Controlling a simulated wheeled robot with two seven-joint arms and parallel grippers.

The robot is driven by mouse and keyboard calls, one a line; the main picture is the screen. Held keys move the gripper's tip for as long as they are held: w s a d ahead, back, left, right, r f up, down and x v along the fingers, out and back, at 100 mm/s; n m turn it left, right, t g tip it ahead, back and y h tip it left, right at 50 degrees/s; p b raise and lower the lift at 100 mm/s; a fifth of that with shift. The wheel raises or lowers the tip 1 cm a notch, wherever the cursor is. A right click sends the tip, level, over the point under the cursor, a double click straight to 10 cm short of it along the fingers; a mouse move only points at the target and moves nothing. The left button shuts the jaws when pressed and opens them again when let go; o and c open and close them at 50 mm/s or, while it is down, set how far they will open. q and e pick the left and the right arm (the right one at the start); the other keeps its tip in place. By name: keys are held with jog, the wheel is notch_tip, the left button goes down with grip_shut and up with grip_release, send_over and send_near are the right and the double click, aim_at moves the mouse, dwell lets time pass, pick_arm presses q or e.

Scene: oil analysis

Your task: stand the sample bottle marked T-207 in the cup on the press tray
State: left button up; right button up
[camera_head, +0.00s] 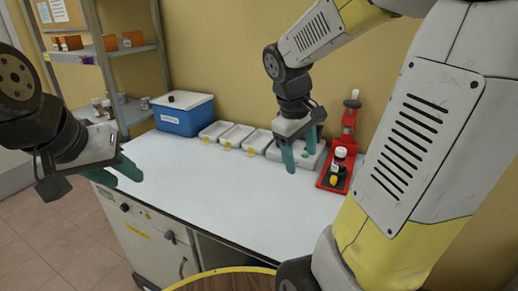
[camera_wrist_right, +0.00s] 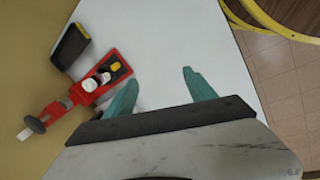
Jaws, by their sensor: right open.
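The red press (camera_head: 346,135) stands at the right back of the bench. A small bottle with a white cap (camera_head: 341,152) stands upright at its tray (camera_head: 325,184), with a dark, yellow-marked part (camera_head: 335,180) in front. I cannot read a T-207 mark or tell whether the bottle is in the cup. In the right wrist view the press (camera_wrist_right: 60,105) and white cap (camera_wrist_right: 90,85) lie left of my fingers. My right gripper (camera_head: 300,160) is open and empty, left of the press. My left gripper (camera_head: 126,180) is open and empty at the bench's left edge.
A blue box with a white lid (camera_head: 184,113) and several white trays with yellow tags (camera_head: 233,137) line the back wall. A dark block (camera_wrist_right: 70,46) lies beyond the press in the wrist view. The bench's middle (camera_head: 215,190) is clear. A shelf (camera_head: 100,54) stands left.

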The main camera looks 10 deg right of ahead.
jog(key=s+a+r+m+t+y, duration=0.5)
jog(key=s+a+r, duration=0.1)
jog(key=a, duration=0.4)
jog(key=shift+s, duration=0.8)
